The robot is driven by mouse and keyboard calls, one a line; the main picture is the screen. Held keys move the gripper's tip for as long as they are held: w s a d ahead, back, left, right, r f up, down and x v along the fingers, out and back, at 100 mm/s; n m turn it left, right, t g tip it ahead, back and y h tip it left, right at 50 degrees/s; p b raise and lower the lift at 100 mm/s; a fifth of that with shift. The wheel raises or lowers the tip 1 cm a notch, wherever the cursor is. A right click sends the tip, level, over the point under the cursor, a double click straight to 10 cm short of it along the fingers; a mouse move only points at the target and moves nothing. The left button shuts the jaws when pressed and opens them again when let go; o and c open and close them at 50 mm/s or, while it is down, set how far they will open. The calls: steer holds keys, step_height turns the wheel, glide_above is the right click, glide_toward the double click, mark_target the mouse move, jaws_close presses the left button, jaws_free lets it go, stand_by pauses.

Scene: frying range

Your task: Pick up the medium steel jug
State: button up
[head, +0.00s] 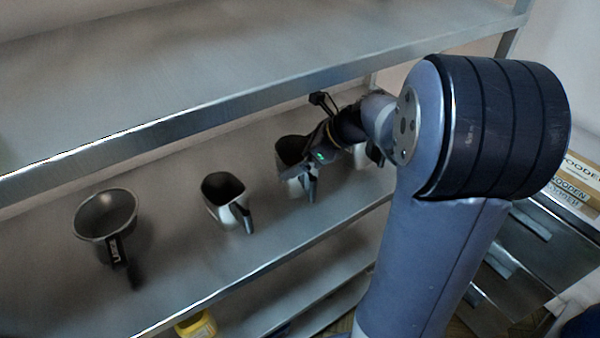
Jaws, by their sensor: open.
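Steel jugs with dark insides and black handles stand upright on the middle shelf. One jug (226,206) stands clear near the middle, its handle toward me. Another jug (290,152) stands to its right, partly covered by my gripper (308,166). Part of a further pale metal vessel (361,156) shows behind my arm. I cannot tell for sure which jug is the medium one. My gripper is open, close to the right-hand jug near its rim and handle. Its fingertips are hard to make out, and I cannot tell whether they touch the jug.
A round steel pan-like vessel (106,213) with a black handle stands at the left of the shelf. An upper steel shelf (210,62) runs above. A yellow container (198,325) sits lower down. Labelled boxes (582,172) are at the right. Shelf space between the vessels is bare.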

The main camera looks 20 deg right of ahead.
steer(key=shift+w+a+f, duration=0.2)
steer(key=shift+a+f, duration=0.15)
steer(key=shift+f, duration=0.1)
steer(key=c, duration=1)
steer(key=shift+r, duration=0.1)
steer(key=shift+c, duration=0.4)
steer(key=shift+r, duration=0.1)
